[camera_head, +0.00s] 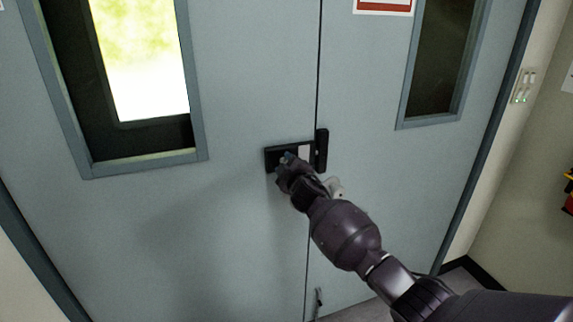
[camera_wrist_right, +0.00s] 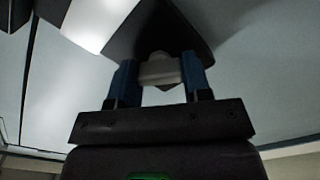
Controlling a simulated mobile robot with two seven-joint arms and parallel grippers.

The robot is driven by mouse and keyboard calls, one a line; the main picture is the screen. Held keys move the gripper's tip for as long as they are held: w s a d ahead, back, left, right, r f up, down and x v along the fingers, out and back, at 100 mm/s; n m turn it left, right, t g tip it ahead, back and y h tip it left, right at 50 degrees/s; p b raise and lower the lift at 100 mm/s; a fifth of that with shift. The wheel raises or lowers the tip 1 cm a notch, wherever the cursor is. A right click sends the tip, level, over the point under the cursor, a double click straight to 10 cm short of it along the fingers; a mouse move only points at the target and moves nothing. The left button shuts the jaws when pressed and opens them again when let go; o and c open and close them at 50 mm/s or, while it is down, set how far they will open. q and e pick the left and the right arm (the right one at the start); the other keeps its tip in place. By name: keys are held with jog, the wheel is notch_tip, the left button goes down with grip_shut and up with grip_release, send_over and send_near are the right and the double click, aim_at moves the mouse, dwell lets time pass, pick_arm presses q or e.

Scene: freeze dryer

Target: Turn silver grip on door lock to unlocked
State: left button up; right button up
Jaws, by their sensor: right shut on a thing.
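The door lock (camera_head: 273,154) is a black plate with a light panel, set on the grey-blue double door (camera_head: 240,230) beside the seam. My right gripper (camera_head: 287,160) reaches up to the left part of the lock and hides part of it. In the right wrist view the blue fingers of my right gripper (camera_wrist_right: 160,78) are shut on the silver grip (camera_wrist_right: 159,72), one finger on each side. The grip sits between the fingertips, below the dark lock body (camera_wrist_right: 170,30). My left gripper is not in view.
A black catch (camera_head: 321,150) is on the right door leaf next to the lock. Windows are in the left leaf (camera_head: 145,60) and right leaf (camera_head: 440,60). A wall switch panel (camera_head: 523,86) is at the right. The door surface around the lock is flat and clear.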

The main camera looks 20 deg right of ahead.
jog(key=n, duration=0.3)
jog(key=shift+n, duration=0.3)
jog(key=shift+n+p, duration=0.4)
jog(key=shift+n, duration=1.1)
jog(key=o, duration=0.9)
jog(key=shift+s, duration=0.1)
